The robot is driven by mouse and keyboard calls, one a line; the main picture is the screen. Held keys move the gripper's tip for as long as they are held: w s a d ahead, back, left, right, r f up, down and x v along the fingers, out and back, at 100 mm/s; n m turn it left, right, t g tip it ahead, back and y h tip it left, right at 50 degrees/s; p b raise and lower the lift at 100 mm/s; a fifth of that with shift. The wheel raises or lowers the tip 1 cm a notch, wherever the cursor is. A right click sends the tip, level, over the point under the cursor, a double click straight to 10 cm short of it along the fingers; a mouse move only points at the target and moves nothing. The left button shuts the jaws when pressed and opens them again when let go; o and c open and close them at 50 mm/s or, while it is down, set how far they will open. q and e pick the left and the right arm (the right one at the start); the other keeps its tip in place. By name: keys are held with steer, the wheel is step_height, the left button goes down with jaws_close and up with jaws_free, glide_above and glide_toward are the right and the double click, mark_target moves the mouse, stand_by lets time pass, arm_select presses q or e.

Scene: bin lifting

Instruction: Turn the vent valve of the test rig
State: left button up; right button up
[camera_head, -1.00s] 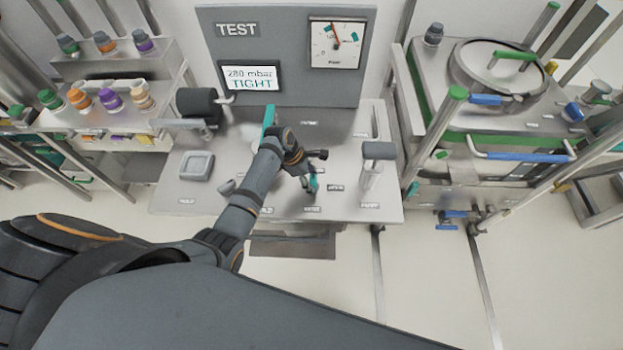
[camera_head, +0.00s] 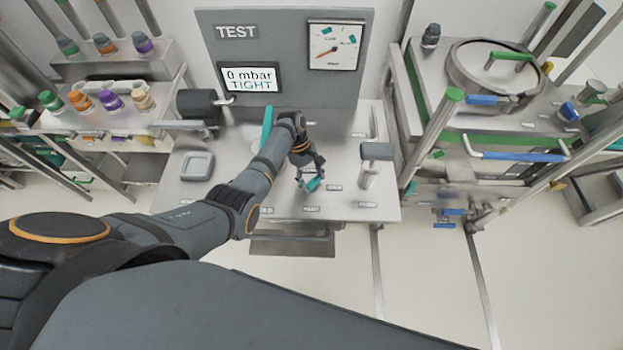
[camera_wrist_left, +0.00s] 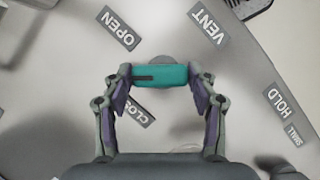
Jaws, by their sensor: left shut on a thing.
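The teal valve handle (camera_head: 315,185) is on the bench of the test rig, and also shows lying level in the left wrist view (camera_wrist_left: 172,75). My left gripper (camera_head: 311,179) is down at it and shut on it, with one finger at each end of the handle in the wrist view. The labels VENT (camera_wrist_left: 209,27), OPEN (camera_wrist_left: 119,28) and a partly hidden CLOSED plate (camera_wrist_left: 138,110) lie around the handle. The display (camera_head: 249,78) reads 0 mbar TIGHT. The gauge (camera_head: 334,46) needle points to the lower left. My right gripper is not in view.
A grey roller-like part (camera_head: 198,103) is left of my arm and a grey-topped post (camera_head: 376,152) right of the gripper. A square tray (camera_head: 197,166) sits on the bench's left. Steel frames with coloured caps stand on both sides.

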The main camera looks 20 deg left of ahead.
arm_select(q)
steer(key=m, duration=0.2)
steer(key=m+g+y+b, duration=0.1)
steer(key=m, duration=0.2)
steer(key=shift+w+d+y, duration=0.1)
steer(key=shift+d+y, duration=0.1)
steer(key=shift+y, duration=0.1)
steer(key=shift+m+g+y+b, duration=0.5)
steer(key=shift+m+y+b, duration=0.1)
steer(key=shift+m, duration=1.3)
steer(key=shift+r, duration=0.1)
steer(key=o, duration=1.1)
steer(key=shift+o, duration=0.2)
steer(key=v, duration=1.2)
